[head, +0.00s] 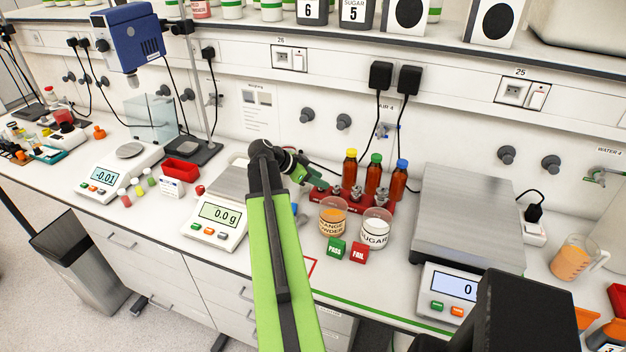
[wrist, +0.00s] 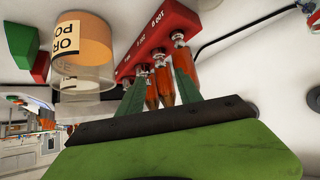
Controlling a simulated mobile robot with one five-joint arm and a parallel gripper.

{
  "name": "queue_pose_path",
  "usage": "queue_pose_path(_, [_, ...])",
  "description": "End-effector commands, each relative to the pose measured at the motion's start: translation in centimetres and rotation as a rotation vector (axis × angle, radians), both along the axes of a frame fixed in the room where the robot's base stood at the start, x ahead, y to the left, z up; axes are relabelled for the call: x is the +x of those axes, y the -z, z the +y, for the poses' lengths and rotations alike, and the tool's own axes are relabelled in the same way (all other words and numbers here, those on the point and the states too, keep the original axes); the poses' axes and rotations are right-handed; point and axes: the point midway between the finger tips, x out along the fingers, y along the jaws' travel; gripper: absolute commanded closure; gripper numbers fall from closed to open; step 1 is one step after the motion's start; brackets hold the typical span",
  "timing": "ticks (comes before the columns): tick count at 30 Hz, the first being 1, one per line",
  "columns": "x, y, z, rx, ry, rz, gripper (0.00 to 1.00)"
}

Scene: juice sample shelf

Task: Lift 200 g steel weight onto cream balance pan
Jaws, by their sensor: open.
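Several small steel weights (head: 355,192) sit in a red rack (head: 405,205) behind the two tubs. In the wrist view, steel weights (wrist: 178,38) stand in the rack (wrist: 160,30), whose markings are upside down; I cannot tell for sure which is the 200 g one. The cream balance (head: 218,218) reads 0.0 g, and its square steel pan (head: 230,180) looks empty, partly hidden by my arm. My gripper (head: 305,172) is at the rack's left end. In the wrist view its green fingers (wrist: 160,95) are apart, with the weights and bottles beyond, nothing held.
An orange powder tub (head: 333,215) and a sugar tub (head: 374,230) stand in front, with green and red blocks (head: 337,248). A large scale (head: 465,215) is at the right.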

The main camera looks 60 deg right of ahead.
Motion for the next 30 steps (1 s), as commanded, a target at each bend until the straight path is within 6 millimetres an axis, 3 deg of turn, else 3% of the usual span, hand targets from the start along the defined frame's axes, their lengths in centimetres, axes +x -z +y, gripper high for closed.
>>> queue_pose_path(15, [-3.4,5.2,-3.9,0.003,-0.001,-0.001,0.58])
queue_pose_path(30, [-4.4,5.9,-5.0,0.003,-0.003,-0.001,0.58])
